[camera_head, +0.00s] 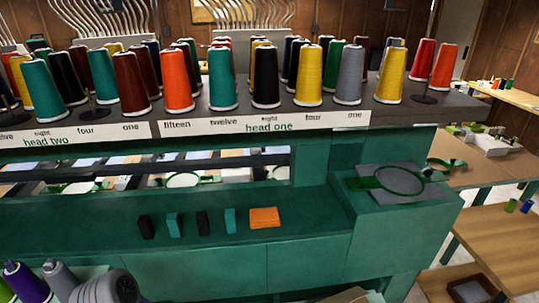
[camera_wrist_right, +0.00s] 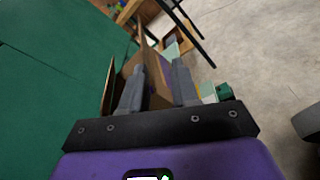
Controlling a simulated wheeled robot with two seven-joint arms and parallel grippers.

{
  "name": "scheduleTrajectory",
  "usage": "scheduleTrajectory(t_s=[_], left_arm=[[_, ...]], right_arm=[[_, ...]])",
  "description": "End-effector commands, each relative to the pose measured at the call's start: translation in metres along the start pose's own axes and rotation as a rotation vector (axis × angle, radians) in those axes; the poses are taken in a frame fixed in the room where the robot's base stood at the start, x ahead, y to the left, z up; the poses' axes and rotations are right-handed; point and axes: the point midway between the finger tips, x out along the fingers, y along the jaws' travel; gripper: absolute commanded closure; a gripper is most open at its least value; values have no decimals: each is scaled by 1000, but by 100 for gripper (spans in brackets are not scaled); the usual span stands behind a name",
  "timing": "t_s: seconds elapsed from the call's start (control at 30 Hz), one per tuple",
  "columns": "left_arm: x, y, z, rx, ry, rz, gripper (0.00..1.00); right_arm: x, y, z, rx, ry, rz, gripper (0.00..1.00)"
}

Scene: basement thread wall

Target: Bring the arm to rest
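My right gripper (camera_wrist_right: 159,68) shows in the right wrist view, with two grey fingers on a dark bar and a purple body. The fingers stand apart and I see nothing held between them. A brown cardboard box (camera_wrist_right: 146,52) shows beyond and between the fingers; I cannot tell the distance. Neither gripper shows in the head view, and I see no left gripper in either view.
A green embroidery machine (camera_head: 180,270) fills the head view, with thread cones (camera_head: 266,78) along its top. A hoop (camera_head: 399,181) lies at the right. More cones (camera_head: 25,283) stand at lower left.

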Motion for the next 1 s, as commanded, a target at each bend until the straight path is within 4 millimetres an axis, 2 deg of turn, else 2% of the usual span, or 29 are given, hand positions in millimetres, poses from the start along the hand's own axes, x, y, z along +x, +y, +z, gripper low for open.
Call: scheduleTrajectory(t_s=[0.07, 0.17, 0.23, 0.3, 0.37, 0.43, 0.5, 0.63, 0.8, 1.0], left_arm=[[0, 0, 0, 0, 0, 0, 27], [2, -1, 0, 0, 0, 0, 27], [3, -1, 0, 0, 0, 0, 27], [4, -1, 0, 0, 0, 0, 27], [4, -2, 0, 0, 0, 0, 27], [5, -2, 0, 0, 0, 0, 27], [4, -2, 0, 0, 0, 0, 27], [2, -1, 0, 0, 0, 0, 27], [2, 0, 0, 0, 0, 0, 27], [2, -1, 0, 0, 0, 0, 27]], right_arm=[[4, -30, -10, -45, 63, -196, 70], [-9, -81, -28, -103, 212, -537, 70], [-32, -106, -43, -109, 348, -777, 70], [-60, -117, -58, -75, 498, -991, 70], [-84, -113, -70, -15, 634, -1150, 70], [-109, -95, -86, 94, 796, -1303, 70], [-111, -102, -84, 248, 799, -1481, 70], [-101, -95, -88, 597, 757, -1708, 70], [-70, -88, -90, 953, 661, -1807, 70], [-53, -86, -89, 1097, 612, -1814, 70]])
